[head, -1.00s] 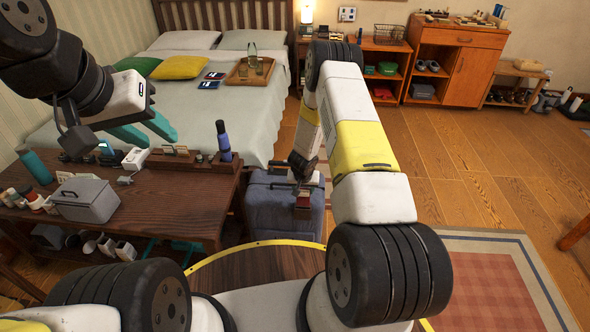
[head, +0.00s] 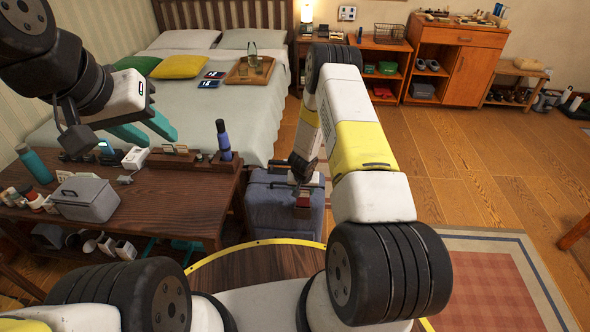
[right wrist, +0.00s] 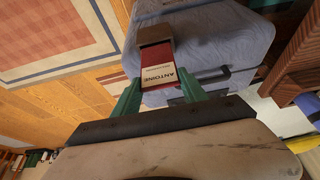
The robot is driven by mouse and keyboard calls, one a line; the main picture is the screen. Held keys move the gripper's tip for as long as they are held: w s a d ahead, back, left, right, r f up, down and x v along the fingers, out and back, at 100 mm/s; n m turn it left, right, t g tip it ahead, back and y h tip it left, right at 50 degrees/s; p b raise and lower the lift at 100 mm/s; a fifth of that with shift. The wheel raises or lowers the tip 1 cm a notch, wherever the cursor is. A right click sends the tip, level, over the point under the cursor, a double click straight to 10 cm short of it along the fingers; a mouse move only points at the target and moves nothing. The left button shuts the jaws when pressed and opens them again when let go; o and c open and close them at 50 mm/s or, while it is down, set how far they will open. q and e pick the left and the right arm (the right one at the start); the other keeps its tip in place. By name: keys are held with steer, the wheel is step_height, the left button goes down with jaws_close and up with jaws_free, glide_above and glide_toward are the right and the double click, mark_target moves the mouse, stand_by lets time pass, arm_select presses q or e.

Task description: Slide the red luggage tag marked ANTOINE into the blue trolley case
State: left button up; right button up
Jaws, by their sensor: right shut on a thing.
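The red luggage tag (right wrist: 160,60) has a white label reading ANTOINE and a brown far end. My right gripper (right wrist: 160,92) is shut on its near end, with a green finger on each side. In the head view the tag (head: 303,203) hangs small and dark below the right gripper (head: 302,182). The blue trolley case (head: 268,212) stands upright beside the dark table. In the right wrist view the tag's far end overlaps the case (right wrist: 225,40); I cannot tell if they touch. My left gripper (head: 146,130) is open and empty above the table.
The dark wooden table (head: 190,200) left of the case holds a grey box (head: 86,198), a blue bottle (head: 223,140) and small items. The bed (head: 225,95) is behind. A red checked rug (head: 500,290) lies at right, and the wooden floor there is mostly clear.

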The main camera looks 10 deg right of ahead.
mark_target(303, 200)
steer(key=shift+f, duration=3.4)
stand_by(1.3)
steer(key=o, duration=1.8)
steer(key=shift+r, duration=4.05)
